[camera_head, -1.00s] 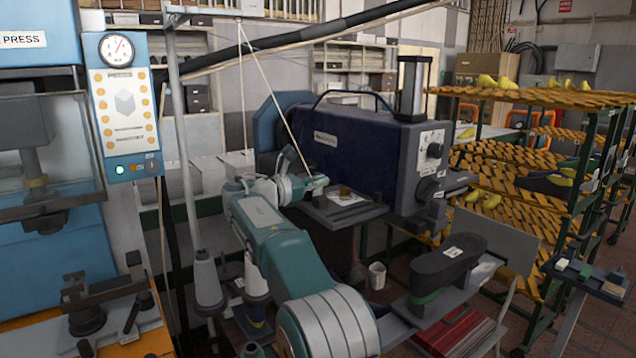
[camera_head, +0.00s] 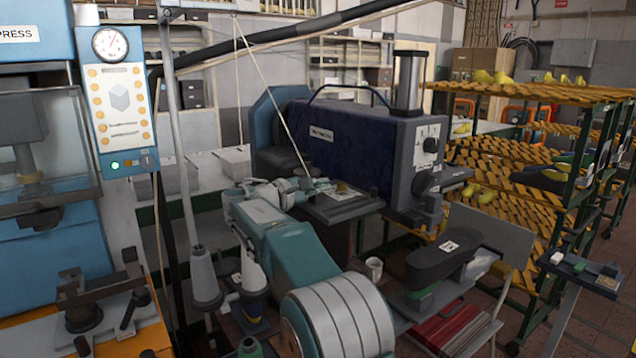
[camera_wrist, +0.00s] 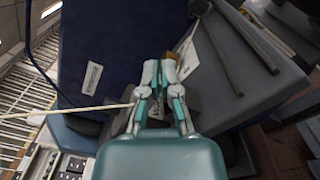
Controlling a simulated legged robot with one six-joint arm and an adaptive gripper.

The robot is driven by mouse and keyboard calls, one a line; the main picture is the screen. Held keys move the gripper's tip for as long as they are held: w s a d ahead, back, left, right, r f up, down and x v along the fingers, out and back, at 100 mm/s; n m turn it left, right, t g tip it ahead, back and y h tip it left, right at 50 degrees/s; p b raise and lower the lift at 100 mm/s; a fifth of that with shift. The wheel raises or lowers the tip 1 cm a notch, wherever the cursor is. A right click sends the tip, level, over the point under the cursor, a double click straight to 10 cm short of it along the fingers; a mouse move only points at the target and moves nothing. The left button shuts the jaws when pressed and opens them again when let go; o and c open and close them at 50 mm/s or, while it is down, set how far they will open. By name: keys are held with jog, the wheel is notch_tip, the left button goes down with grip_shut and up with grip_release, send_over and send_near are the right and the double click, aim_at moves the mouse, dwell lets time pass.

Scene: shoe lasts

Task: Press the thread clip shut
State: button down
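My gripper (camera_head: 326,187) is at the small grey work plate (camera_head: 350,208) in front of the dark blue machine (camera_head: 350,150). In the wrist view, the two fingertips of my gripper (camera_wrist: 160,70) lie side by side, close together, with nothing visible between them. A pale thread (camera_wrist: 75,110) runs from the left to the gripper's left finger and passes out of sight there.
The blue press with its gauge panel (camera_head: 118,105) stands at the left. Thread cones (camera_head: 203,280) are left of my arm. Racks of yellow lasts (camera_head: 530,150) stand behind.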

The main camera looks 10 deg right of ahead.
jog(key=m, duration=0.1)
jog(key=f+m, duration=0.1)
jog(key=m, duration=0.1)
jog(key=shift+s+d+f+m, duration=0.15)
jog(key=shift+s+m, duration=0.05)
jog(key=shift+m, duration=0.1)
jog(key=shift+s+f+m, duration=0.1)
jog(key=shift+f+m, duration=0.2)
jog(key=shift+m, duration=0.5)
jog(key=shift+f+m, duration=0.25)
jog(key=shift+m, duration=0.55)
jog(key=shift+f, duration=0.15)
jog(key=c, duration=0.9)
grip_release()
jog(key=shift+o, duration=0.2)
jog(key=shift+d, duration=0.1)
jog(key=v, duration=1.2)
